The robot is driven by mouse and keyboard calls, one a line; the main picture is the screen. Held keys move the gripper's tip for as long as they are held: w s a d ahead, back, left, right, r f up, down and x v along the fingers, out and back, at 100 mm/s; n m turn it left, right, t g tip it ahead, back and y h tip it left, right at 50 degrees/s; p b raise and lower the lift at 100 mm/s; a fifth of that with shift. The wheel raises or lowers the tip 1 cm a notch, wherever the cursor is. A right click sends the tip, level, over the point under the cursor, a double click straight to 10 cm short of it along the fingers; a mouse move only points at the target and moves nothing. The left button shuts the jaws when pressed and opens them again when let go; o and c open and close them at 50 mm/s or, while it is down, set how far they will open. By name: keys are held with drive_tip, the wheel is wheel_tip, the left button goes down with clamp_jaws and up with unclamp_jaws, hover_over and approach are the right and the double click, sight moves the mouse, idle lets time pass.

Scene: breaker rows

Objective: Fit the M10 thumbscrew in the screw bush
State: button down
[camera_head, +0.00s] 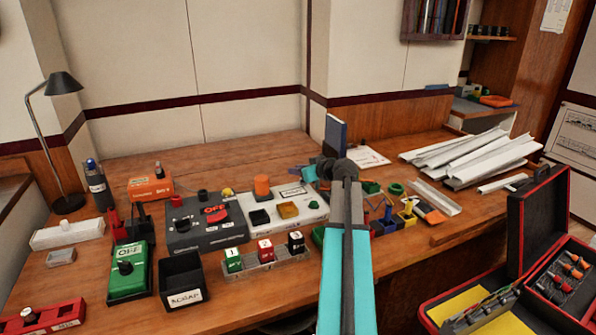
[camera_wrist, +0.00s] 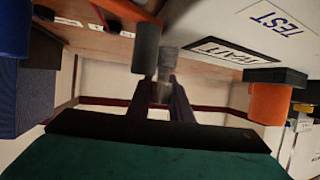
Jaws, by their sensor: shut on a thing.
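In the wrist view my gripper (camera_wrist: 163,92) is shut on a small grey metallic piece (camera_wrist: 167,60), which appears to be the thumbscrew; the fingers cover part of it. A dark grey upright cylinder (camera_wrist: 147,48) shows right beside the piece; I cannot tell whether they touch or whether it is the screw bush. In the head view my arm reaches over the bench and its dark wrist hides the fingers and the held piece. No screw bush can be identified for certain there.
A pale panel (camera_wrist: 245,30) marked TEST and WAIT, with an orange cylinder (camera_wrist: 270,103), is close by in the wrist view. The wooden bench (camera_head: 265,146) is crowded: a grey OFF switch box (camera_head: 205,240), a SCRAP bin (camera_head: 185,280), white channels (camera_head: 470,158). An open red case (camera_head: 530,240) stands right.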

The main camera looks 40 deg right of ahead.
drive_tip(key=shift+f+b, duration=0.55)
drive_tip(key=c, duration=1.5)
unclamp_jaws()
drive_tip(key=shift+r, duration=0.1)
drive_tip(key=v, duration=1.4)
drive_tip(key=shift+p, duration=0.3)
drive_tip(key=shift+w, duration=0.1)
